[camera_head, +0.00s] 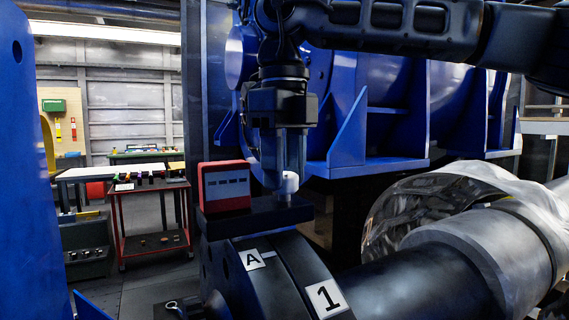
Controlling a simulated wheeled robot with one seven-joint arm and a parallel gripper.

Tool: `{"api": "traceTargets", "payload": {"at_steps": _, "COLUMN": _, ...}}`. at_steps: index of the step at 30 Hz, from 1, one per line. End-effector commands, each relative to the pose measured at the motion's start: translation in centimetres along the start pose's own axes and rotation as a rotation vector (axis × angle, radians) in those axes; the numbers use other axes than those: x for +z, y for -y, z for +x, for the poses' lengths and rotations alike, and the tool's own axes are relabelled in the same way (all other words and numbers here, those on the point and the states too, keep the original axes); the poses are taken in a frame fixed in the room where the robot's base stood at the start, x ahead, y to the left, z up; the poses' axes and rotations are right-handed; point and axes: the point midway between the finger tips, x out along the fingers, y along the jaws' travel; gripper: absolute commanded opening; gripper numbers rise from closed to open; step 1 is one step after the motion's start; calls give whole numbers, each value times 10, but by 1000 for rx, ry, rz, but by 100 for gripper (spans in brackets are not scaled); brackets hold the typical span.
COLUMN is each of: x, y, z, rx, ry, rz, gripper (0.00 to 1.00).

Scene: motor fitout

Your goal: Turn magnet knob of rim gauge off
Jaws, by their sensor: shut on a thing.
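The rim gauge (227,188) is a red box with a pale display face, standing on a dark block (255,216) on top of the black coupling hub. The magnet knob (290,181) is a small white piece on the right end of that block. My gripper (289,190) points straight down over the block, with its fingers on either side of the knob and shut on it. The fingers partly hide the knob, and I cannot tell which way it is turned.
The black coupling (285,265) carries labels "A" and "1". A shaft (420,280) runs right, with crumpled clear wrapping (400,215) behind it. A blue machine housing (370,100) stands close behind my arm. A red cart (150,220) and benches are far left.

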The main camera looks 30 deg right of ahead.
Motion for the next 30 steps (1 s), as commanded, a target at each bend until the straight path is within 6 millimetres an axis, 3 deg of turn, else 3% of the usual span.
{"api": "traceTargets", "payload": {"at_steps": 15, "x": 0, "y": 0, "z": -1, "rx": 0, "ry": 1, "rz": -335, "gripper": 11}}
{"api": "traceTargets", "payload": {"at_steps": 30, "x": 0, "y": 0, "z": -1, "rx": -1, "ry": 0, "rz": -395, "gripper": 11}}
